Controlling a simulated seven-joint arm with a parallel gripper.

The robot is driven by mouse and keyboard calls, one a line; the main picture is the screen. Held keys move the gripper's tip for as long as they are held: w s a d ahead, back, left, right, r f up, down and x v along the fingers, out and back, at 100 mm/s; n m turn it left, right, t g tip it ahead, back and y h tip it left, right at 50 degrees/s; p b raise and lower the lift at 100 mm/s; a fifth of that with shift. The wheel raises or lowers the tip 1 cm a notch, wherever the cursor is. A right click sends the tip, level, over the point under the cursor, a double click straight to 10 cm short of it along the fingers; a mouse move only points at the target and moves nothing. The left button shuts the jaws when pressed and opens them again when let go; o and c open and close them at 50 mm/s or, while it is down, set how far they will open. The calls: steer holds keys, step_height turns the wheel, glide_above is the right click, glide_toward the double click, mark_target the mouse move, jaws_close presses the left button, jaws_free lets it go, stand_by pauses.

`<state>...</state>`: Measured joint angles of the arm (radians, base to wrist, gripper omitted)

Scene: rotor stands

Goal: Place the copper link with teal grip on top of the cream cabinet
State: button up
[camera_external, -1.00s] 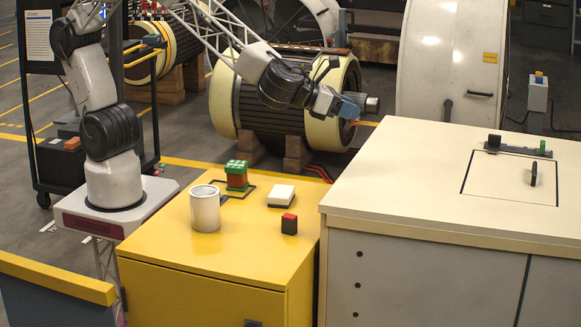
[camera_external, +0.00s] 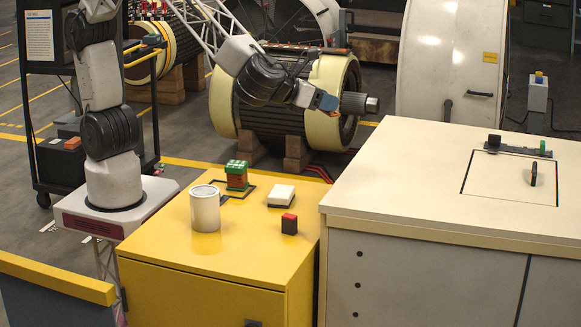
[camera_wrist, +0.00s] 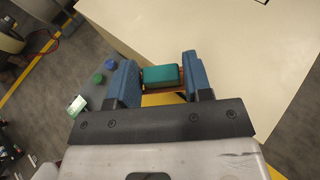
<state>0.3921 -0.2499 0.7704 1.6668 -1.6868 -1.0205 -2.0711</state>
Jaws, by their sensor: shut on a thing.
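My gripper (camera_external: 326,102) has blue fingers and hangs in the air beyond the yellow cabinet, left of the cream cabinet (camera_external: 400,215). In the wrist view the gripper (camera_wrist: 161,82) is shut on the copper link with teal grip (camera_wrist: 161,77). The teal block lies between the two fingers, with copper-orange parts showing around it. In the external view the link is mostly hidden by the fingers. The cream cabinet's pale top also fills the upper right of the wrist view (camera_wrist: 235,45).
The yellow cabinet (camera_external: 165,252) bears a white can (camera_external: 205,210), a green-topped brown block (camera_external: 236,176), a white block (camera_external: 281,196) and a red-and-black block (camera_external: 289,224). The cream top's near left is clear; a dark bracket (camera_external: 515,151) and an upright black handle (camera_external: 533,174) stand farther right.

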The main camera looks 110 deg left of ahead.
step_height(320, 180, down, 10)
steer(key=shift+s+d+r, duration=0.15)
steer(key=shift+s+d, duration=0.1)
stand_by(0.5)
steer(key=shift+w, duration=0.15)
glide_above(380, 184)
steer(key=shift+f, duration=0.7)
stand_by(0.4)
steer(key=shift+f, duration=0.15)
steer(key=shift+f, duration=1.6)
steer(key=shift+f, duration=0.15)
